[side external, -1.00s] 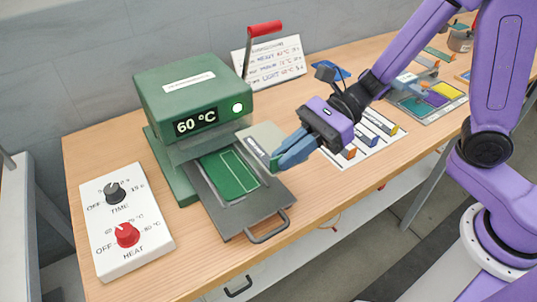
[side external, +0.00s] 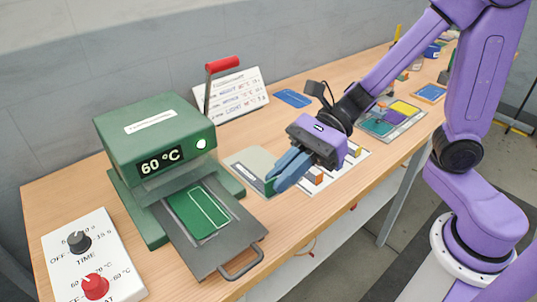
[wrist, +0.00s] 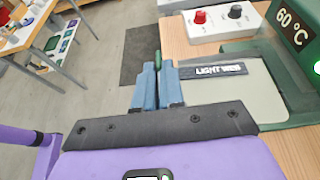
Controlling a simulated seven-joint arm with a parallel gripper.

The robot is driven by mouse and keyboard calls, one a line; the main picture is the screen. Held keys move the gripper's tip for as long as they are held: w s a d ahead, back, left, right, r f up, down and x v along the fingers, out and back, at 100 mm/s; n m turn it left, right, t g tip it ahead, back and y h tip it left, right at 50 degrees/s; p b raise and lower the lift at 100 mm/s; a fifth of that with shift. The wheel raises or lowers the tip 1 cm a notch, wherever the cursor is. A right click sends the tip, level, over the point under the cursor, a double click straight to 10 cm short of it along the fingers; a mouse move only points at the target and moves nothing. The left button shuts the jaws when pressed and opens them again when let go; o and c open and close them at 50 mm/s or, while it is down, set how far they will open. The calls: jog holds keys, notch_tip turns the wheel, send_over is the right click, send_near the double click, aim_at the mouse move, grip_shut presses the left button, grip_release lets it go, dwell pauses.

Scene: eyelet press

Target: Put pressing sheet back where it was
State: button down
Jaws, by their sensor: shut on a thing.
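The pale grey-green pressing sheet (side external: 245,158) is just right of the green press in the side view. It also shows in the wrist view (wrist: 262,100), beside a dark strip reading "LIGHT WEB" (wrist: 212,70). My gripper (side external: 273,185) is at the sheet's near right edge, its blue fingers shut on a narrow green edge or tab (wrist: 158,58). The fingers hide part of that edge. I cannot tell whether the sheet touches the table. The green press (side external: 155,130) reads 60 °C. Its grey tray (side external: 215,262) is out in front and bears a green panel (side external: 200,212).
A control box (side external: 95,255) with two knobs stands at the front left. A lettered card (side external: 235,95) stands behind the press. Wooden table (side external: 290,215) is bare before the gripper.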

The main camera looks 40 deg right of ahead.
notch_tip(320, 180, up, 16)
jog(key=w+d+r+m+t+h, duration=0.1)
jog(key=w+d+m+t, duration=0.15)
jog(key=w, duration=0.65)
jog(key=w+d+m+t, duration=0.2)
jog(key=w+d+t, duration=0.15)
jog(key=w, duration=0.55)
jog(key=w+d+f+m+t+h, duration=0.1)
jog(key=w+d+m+t+h, duration=0.25)
jog(key=w+d, duration=0.85)
jog(key=shift+y, duration=0.25)
notch_tip(320, 180, down, 34)
jog(key=shift+s+d+f, duration=0.1)
jog(key=shift+d+f, duration=0.05)
jog(key=shift+f, duration=0.05)
jog(key=c, duration=1.2)
grip_release()
jog(key=shift+c, duration=0.2)
